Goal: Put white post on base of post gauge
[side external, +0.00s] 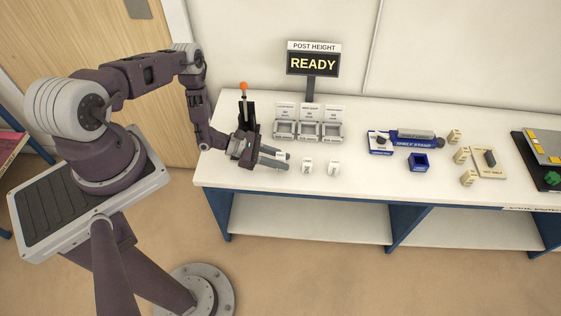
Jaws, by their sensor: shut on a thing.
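My gripper (286,161) is low over the left part of the white table, its fingers pointing right. It is shut on a small white post (282,155), mostly hidden by the fingers. Two more white posts with dark marks stand just right of the fingertips, one nearer (307,166) and one farther right (333,169). Behind my gripper is a black upright device with an orange knob (243,86), which looks like the post gauge; its base is largely hidden by my arm. A display reading "POST HEIGHT READY" (313,62) stands at the back.
Three labelled bins (308,130) stand behind the posts. The table's front middle is clear.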

